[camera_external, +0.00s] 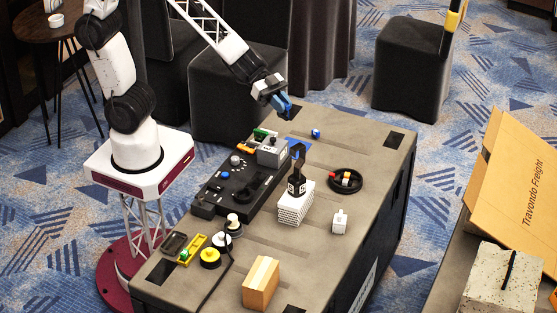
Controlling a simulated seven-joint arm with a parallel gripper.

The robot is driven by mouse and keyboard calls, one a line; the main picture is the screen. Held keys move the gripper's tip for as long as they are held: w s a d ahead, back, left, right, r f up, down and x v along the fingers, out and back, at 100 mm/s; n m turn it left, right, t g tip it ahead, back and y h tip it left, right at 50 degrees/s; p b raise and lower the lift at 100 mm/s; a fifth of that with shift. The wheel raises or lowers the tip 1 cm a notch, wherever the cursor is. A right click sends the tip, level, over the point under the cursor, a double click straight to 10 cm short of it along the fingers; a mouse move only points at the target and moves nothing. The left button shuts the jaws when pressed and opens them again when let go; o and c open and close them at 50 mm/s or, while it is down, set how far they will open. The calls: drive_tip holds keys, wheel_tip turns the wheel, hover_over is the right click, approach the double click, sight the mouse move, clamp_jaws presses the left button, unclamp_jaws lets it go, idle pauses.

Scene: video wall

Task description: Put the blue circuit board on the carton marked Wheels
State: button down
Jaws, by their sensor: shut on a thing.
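My gripper (286,111) is above the far left edge of the table. It is shut on a blue thing, too small in this view to tell from the fingers or to name surely as the circuit board. A flat blue piece (298,148) lies on the table below it, partly hidden behind a dark bottle. A small blue object (315,133) lies to its right. A small brown carton (261,283) with a pale stripe stands at the near end of the table. No marking "Wheels" is readable on it.
A dark bottle (297,183) stands on a white stack (296,206) mid-table. A black control panel (238,178) lies along the left. A round black tray (345,181) holds small blocks. A large carton reading "Travondo Freight" (515,180) is at right. The table's right side is mostly clear.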

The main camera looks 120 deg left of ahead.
drive_tip(key=s+d+m+g+h, duration=0.2)
drive_tip(key=d+m+g+h, duration=0.15)
drive_tip(key=d, duration=2.85)
wheel_tip(320, 180, down, 19)
drive_tip(key=shift+t, duration=0.25)
hover_over(261, 273)
drive_tip(key=shift+f, duration=0.7)
drive_tip(key=shift+f, duration=1.75)
drive_tip(key=shift+f, duration=0.1)
